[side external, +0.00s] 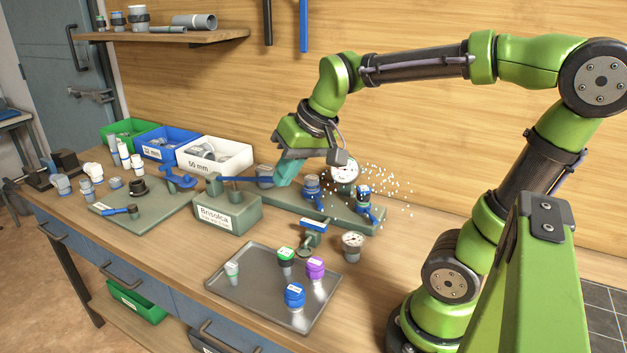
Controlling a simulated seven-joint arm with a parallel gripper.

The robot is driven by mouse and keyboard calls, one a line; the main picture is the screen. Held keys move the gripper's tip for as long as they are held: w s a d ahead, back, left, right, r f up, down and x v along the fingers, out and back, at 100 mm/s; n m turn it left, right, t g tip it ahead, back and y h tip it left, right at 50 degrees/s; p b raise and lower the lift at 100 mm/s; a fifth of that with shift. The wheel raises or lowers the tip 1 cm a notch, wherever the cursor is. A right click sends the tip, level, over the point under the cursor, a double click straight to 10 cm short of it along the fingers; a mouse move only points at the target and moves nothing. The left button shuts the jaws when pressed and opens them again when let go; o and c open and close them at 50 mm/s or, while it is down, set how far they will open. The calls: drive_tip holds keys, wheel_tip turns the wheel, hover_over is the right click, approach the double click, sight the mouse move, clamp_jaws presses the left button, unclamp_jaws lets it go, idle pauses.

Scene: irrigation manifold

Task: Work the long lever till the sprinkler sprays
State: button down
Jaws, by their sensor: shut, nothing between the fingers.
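A green-grey block labelled "Brisolca" (226,213) stands mid-bench. A long lever (240,179) appears to run right from a post on its top towards my gripper. My gripper (283,182) is shut, its teal fingers pointing down beside the lever's grey-blue end. I cannot tell whether they touch. Nothing shows in its grasp. A blue-and-dark head (363,193), which looks like the sprinkler, stands at the right end of the green base plate (340,219). White droplets are scattered in the air around it, mostly to its upper right and left.
A round gauge (344,172) stands behind the plate, and a second gauge (352,243) in front. A metal tray (262,301) holds several coloured caps. Green, blue and white bins (214,157) line the back left. A smaller plate (143,221) with blue-handled fittings lies left. Bare bench shows front right.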

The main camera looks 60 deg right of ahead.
drive_tip(key=w+d+r+n+g+h, duration=0.1)
drive_tip(key=w+d+r+n+g, duration=0.2)
drive_tip(key=w+d, duration=0.9)
wheel_tip(320, 180, up, 3)
drive_tip(key=shift+w+d+r+n, duration=0.2)
drive_tip(key=shift+w+d+n, duration=0.1)
drive_tip(key=shift+d+n, duration=0.5)
drive_tip(key=shift+a, duration=0.15)
drive_tip(key=x, duration=0.4)
drive_tip(key=s+x, duration=0.1)
drive_tip(key=x, duration=0.7)
drive_tip(key=shift+s+f, duration=0.15)
drive_tip(key=shift+f, duration=0.15)
drive_tip(key=shift+s+f, duration=0.15)
drive_tip(key=shift+f, duration=0.55)
drive_tip(key=shift+f, duration=0.1)
